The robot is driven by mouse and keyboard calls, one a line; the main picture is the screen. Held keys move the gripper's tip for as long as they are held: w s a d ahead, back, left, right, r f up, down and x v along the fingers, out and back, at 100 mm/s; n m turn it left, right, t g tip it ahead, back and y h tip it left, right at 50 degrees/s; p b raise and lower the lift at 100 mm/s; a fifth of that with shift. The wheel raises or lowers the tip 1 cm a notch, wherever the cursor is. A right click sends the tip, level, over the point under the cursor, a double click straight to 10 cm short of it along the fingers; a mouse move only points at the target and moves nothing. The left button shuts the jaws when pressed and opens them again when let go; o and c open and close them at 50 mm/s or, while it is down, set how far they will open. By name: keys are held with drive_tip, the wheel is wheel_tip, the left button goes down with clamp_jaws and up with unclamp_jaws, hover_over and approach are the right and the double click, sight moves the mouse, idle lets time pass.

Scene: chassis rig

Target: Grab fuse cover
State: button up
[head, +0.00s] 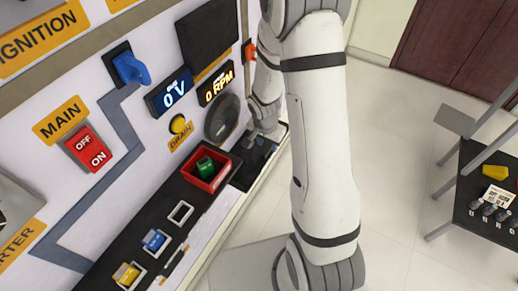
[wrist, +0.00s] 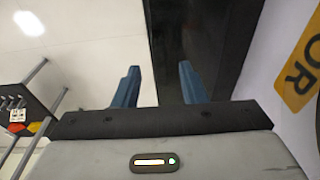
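No part is labelled as the fuse cover. A dark glossy piece (head: 256,161) lies at the far end of the black shelf, beyond the red box, and may be the cover; I cannot tell. My gripper shows in the wrist view (wrist: 158,78) with two blue fingers wide apart and nothing between them. Behind the fingers are a dark strip (wrist: 200,35) and pale floor. In the head view my wrist hangs near the far end of the shelf, and the fingertips cannot be made out.
The red box (head: 208,170) holds a green fuse (head: 204,166). Blue (head: 154,240) and yellow (head: 127,274) fuses sit nearer, beside an empty white-framed slot (head: 180,214). The switch panel (head: 60,180) rises at left. A dark cart (head: 485,195) with small parts stands right. Floor between is clear.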

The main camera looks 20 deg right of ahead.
wheel_tip(320, 180, down, 3)
drive_tip(key=shift+w+d+r, duration=0.1)
drive_tip(key=shift+d+r, duration=0.05)
drive_tip(key=shift+r, duration=0.05)
drive_tip(key=shift+c, duration=0.6)
clamp_jaws()
drive_tip(key=shift+r, duration=0.1)
